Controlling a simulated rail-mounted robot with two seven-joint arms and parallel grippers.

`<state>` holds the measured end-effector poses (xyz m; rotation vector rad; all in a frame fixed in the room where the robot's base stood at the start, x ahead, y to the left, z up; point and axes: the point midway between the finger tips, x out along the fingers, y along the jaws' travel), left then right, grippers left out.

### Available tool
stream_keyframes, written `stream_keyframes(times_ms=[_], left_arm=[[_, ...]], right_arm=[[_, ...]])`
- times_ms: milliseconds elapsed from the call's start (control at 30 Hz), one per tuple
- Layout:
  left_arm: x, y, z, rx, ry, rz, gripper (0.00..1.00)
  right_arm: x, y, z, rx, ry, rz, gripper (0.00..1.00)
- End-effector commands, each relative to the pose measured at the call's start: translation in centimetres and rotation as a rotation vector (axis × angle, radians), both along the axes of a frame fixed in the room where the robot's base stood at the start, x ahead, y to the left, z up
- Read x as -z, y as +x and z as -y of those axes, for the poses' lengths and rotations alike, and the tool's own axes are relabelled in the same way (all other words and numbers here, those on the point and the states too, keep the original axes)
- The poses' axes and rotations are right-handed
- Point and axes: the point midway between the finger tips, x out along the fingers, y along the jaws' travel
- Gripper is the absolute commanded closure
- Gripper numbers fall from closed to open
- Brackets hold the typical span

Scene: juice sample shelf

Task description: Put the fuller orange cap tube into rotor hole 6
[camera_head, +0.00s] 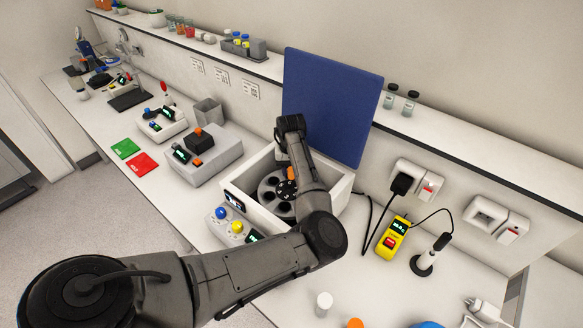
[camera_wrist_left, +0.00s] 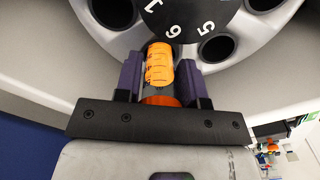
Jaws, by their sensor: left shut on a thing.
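In the left wrist view my left gripper (camera_wrist_left: 160,72) has its purple fingers shut on an orange cap tube (camera_wrist_left: 160,62). The tube has dark graduation marks and orange contents. A bit of orange shows beside the wrist. My right gripper is not in view.
The blue lid (camera_head: 330,105) stands open behind the centrifuge. A white cap (camera_head: 324,300), an orange cap (camera_head: 355,323) and a blue cap (camera_head: 428,324) show at the bottom edge. A grey device (camera_head: 205,155) stands left.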

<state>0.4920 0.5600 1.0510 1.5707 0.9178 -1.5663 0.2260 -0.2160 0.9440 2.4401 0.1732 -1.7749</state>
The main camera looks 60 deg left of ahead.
Motion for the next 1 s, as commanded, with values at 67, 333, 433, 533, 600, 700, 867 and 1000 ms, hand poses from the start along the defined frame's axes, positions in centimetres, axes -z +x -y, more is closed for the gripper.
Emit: stream_keyframes(times_ms=[67,333,433,533,600,700,867,1000], left_arm=[[0.2,0.0,0.0,0.0,0.0,0.0,0.88],[0.8,0.0,0.0,0.0,0.0,-0.001,0.88],[1.0,-0.1,0.0,-0.001,-0.001,-0.002,0.88],[1.2,-0.1,0.0,-0.001,-0.001,-0.002,0.88],[1.4,0.0,0.0,-0.001,-0.001,-0.002,0.88],[1.6,0.0,0.0,-0.001,0.0,-0.001,0.88],[1.8,0.0,0.0,0.0,-0.001,0.0,0.87],[1.8,0.0,0.0,0.0,-0.001,0.0,0.87]], right_arm=[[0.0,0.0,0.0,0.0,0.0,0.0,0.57],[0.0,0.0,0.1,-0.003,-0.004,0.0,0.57],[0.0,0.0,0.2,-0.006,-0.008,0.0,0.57],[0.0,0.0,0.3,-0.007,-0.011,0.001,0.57],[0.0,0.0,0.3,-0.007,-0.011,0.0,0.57],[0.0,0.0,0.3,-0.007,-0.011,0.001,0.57],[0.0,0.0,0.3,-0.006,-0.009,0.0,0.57],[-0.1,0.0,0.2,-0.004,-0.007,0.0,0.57]])
